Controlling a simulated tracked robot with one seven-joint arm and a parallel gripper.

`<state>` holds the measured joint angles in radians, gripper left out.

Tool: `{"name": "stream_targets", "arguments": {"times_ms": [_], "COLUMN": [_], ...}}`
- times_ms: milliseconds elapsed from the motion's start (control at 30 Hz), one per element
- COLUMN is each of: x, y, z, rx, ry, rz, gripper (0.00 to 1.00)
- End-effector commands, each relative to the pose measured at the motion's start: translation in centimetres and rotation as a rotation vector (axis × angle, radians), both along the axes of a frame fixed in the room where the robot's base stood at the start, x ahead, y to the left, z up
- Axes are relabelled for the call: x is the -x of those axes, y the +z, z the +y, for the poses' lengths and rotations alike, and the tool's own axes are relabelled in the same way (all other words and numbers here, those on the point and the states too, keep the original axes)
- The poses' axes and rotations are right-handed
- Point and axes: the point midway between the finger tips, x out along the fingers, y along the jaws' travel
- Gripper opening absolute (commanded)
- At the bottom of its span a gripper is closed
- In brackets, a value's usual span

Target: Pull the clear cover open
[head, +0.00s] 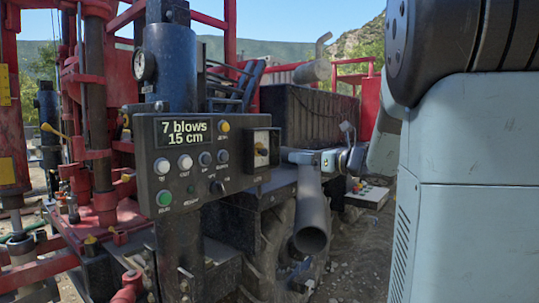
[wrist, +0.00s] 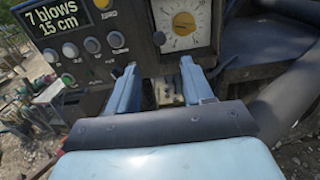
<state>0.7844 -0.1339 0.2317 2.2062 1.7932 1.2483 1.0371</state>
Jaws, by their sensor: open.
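The clear cover (head: 262,147) sits at the right end of a dark control panel, over a white dial with a yellow knob. It appears closed, though its clear face is hard to make out. The dial and cover also show at the top of the wrist view (wrist: 183,22). My gripper (head: 290,156) is just right of the cover in the head view. In the wrist view its two blue fingers (wrist: 160,75) are apart, below the dial, with nothing between them. I cannot tell whether a finger touches the cover's edge.
The control panel (head: 190,195) has several buttons, and its display reads "7 blows 15 cm". A grey pipe (head: 311,215) hangs below my gripper. A tracked wheel (head: 275,245) and red rig frame (head: 100,100) stand nearby. Gravel ground (head: 355,250) is open at lower right.

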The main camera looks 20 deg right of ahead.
Motion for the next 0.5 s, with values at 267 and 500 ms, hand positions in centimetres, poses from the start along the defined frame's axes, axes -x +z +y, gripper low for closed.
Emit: {"name": "stream_targets", "arguments": {"times_ms": [267, 500], "x": [-4.0, -7.2], "y": [-0.1, -0.1], "z": [2.9, 5.2], "rx": [0.001, 0.000], "ry": [0.002, 0.002], "rz": [0.001, 0.000], "gripper": [0.51, 0.51]}}
